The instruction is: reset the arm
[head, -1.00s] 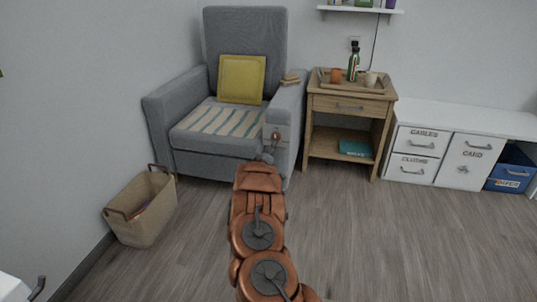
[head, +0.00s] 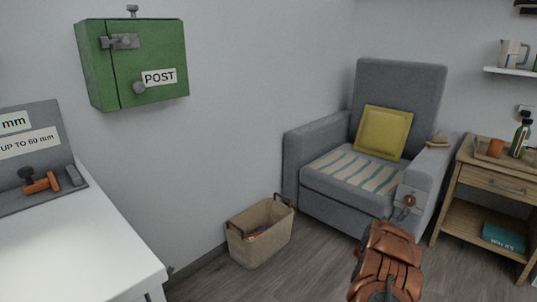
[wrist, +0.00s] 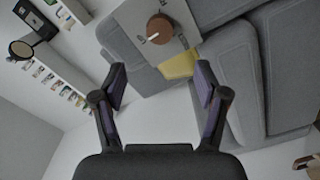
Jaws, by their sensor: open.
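My copper-coloured arm (head: 388,262) rises from the lower right of the head view, in front of the grey armchair. Its end is hidden or too small to make out there. In the wrist view my gripper (wrist: 159,88) shows two dark fingers with purple pads, spread wide apart with nothing between them. Beyond the fingers, the wrist view shows a plate with a round brown knob (wrist: 160,29). In the head view this knob (head: 409,200) is on the front of the armchair's right armrest.
A grey armchair (head: 340,203) with a yellow cushion (head: 383,132) stands against the wall. A wooden side table (head: 490,180) stands at right.

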